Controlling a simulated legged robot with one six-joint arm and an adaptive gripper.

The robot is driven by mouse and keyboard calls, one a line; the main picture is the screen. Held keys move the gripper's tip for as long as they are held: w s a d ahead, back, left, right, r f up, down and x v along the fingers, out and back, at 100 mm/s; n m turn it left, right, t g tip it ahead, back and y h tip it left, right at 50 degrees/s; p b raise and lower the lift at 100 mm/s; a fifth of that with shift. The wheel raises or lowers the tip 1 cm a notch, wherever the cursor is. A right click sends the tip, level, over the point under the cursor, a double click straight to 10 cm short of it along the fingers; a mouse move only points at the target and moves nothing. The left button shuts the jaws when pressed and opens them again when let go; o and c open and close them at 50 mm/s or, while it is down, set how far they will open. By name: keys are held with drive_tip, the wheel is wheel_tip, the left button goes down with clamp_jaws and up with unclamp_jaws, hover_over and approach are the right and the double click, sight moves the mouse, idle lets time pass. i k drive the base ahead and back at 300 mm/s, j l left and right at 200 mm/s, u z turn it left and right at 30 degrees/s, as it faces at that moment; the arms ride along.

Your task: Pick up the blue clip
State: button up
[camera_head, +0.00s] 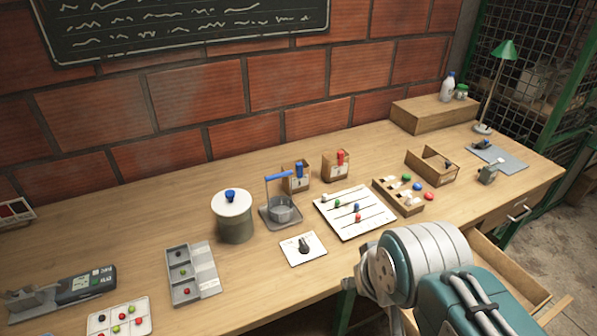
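A blue clip-like piece (299,169) stands upright at the top of a small brown box (296,184) near the middle of the bench, by the brick wall. A similar red piece (341,157) is on the matching box (336,172) to its right. My arm comes in from the lower right. My gripper (352,286) shows only as a small dark part at the arm's left end, near the bench's front edge. It is well apart from the blue piece, and its fingers are too hidden to tell open from shut.
A lidded pot (235,222) and a grey stand with a blue handle (280,211) are left of the boxes. A white bead board (355,212) and a tray with colored knobs (398,198) are right. An open drawer (510,275) juts out at lower right.

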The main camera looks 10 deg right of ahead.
sight(300, 165)
drive_tip(key=u, duration=2.1)
drive_tip(key=z, duration=2.1)
drive_tip(key=i+l+u, duration=0.15)
drive_tip(key=i, duration=0.25)
drive_tip(key=l, duration=0.1)
